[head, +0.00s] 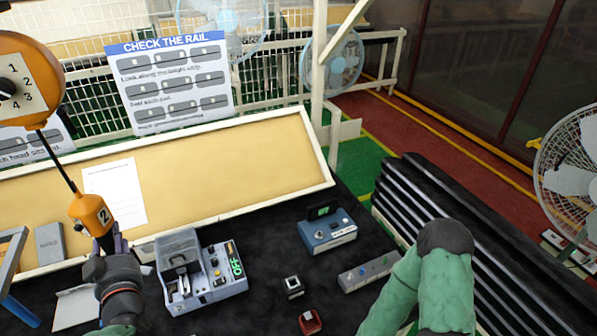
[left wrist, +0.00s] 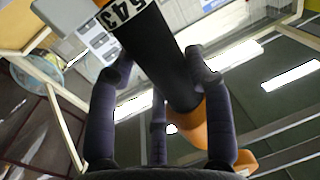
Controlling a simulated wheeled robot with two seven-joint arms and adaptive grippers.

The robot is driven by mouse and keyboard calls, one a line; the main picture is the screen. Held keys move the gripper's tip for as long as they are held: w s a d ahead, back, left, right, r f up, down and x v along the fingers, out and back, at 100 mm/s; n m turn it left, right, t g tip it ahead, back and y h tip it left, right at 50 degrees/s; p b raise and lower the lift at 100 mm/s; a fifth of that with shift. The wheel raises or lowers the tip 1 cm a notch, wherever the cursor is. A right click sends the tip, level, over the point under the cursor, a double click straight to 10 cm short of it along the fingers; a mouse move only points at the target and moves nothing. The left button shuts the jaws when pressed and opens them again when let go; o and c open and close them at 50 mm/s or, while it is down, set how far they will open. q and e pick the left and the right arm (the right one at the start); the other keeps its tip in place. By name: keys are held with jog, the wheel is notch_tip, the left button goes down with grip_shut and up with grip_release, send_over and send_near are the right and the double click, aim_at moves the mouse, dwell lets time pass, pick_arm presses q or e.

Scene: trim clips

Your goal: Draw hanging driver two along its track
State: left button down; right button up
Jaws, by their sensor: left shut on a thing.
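The hanging driver two (head: 91,213) is orange with a "2" on it. It hangs on a dark cord below an orange housing (head: 36,80) with a numbered dial at the upper left. My left gripper (head: 108,243) is at the driver's lower end and shut on it. In the left wrist view, the fingers of my left gripper (left wrist: 158,75) close around the driver's dark barrel (left wrist: 158,50), which bears a white number label; an orange part shows behind the fingers. My right arm enters at the lower right, but its gripper is not in view. The track is not clearly visible.
A grey device (head: 205,278) with a green "OFF" display stands just right of my left gripper. A blue-grey box (head: 327,232), a small dark cube (head: 293,287), a red item (head: 310,322) and a grey strip (head: 370,272) lie on the black table. A tan board (head: 235,175) stands behind.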

pick_arm(q)
jog(key=shift+n+g+y, duration=0.3)
jog(key=shift+y, duration=0.1)
jog(key=a+f+b, duration=0.1)
jog(key=s+a+f+b, duration=0.1)
jog(key=a+b, duration=0.1)
jog(key=shift+s+a+f, duration=0.1)
jog(key=shift+s+f, duration=0.05)
jog(key=shift+f, duration=0.1)
dwell(0.5)
dwell(0.3)
jog(key=shift+c, duration=2.2)
grip_release()
jog(key=shift+f, duration=0.1)
jog(key=shift+s, duration=0.1)
